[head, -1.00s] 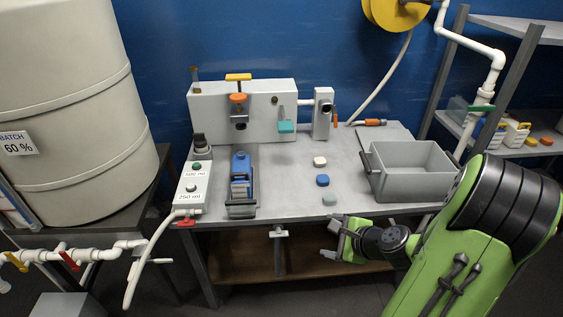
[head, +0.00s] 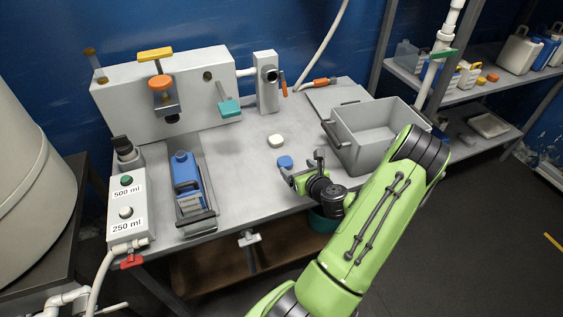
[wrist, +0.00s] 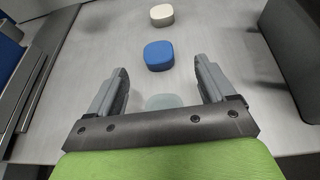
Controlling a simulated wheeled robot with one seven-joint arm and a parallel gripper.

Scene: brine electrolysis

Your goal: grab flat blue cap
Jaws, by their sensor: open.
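The flat blue cap (head: 285,162) lies on the grey bench top, between a white cap (head: 276,141) farther back and a pale grey-green cap (wrist: 168,101) nearer the front edge. In the wrist view the blue cap (wrist: 158,56) lies just beyond my fingertips, centred between them and apart from both. My gripper (wrist: 160,75) is open and empty, with its fingers pointing toward the blue cap. The pale cap shows partly between the fingers, its near side hidden by the gripper body. In the head view my gripper (head: 303,168) is beside the blue cap, to its right.
A grey open bin (head: 345,145) stands to the right of the caps. A blue bottle (head: 185,172) stands in a holder at left, beside the button box (head: 128,212). A white machine (head: 130,97) stands behind. The bench between bottle and caps is clear.

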